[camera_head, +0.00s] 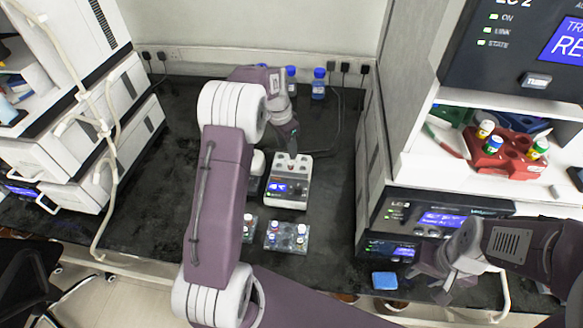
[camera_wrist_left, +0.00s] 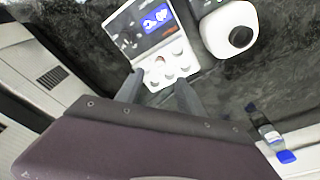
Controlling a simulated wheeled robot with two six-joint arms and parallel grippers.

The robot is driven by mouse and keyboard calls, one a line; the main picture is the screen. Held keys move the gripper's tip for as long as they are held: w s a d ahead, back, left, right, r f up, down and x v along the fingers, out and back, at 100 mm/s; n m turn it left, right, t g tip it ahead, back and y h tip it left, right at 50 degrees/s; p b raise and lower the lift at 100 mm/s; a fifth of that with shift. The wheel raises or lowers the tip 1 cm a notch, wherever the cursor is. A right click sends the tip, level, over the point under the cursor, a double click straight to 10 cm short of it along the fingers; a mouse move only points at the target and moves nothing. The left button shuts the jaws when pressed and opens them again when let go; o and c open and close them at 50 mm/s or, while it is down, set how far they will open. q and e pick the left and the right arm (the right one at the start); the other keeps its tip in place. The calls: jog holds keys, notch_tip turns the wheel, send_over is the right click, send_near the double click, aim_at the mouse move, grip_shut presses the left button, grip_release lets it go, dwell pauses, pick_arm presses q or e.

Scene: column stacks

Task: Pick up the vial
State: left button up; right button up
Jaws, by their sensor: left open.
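My left gripper (camera_head: 290,146) hangs over the white device with a blue display (camera_head: 287,190), near its welled top. In the left wrist view the two fingers of the left gripper (camera_wrist_left: 160,92) are apart, at the edge of the device's wells (camera_wrist_left: 170,66). A small reddish spot, perhaps a vial cap (camera_wrist_left: 160,60), shows in one well. No vial is seen between the fingers. A clear rack (camera_head: 286,237) in front of the device holds several small capped vials (camera_head: 301,230). My right gripper (camera_head: 438,278) is at the front right, its fingers unclear.
A red rack (camera_head: 503,158) with several capped vials stands on the right shelf. Blue-capped bottles (camera_head: 318,84) stand at the back wall. A blue block (camera_head: 384,280) lies at the front edge. Tall instruments flank the dark bench (camera_head: 330,215), which has bare room right of the device.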

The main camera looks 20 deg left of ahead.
aim_at(291, 163)
pick_arm(q)
jog(key=f, duration=0.5)
jog(key=w+f, duration=0.1)
jog(key=f, duration=0.1)
jog(key=shift+d+f, duration=0.35)
jog(key=shift+f, duration=0.05)
jog(key=shift+r, duration=0.1)
grip_shut()
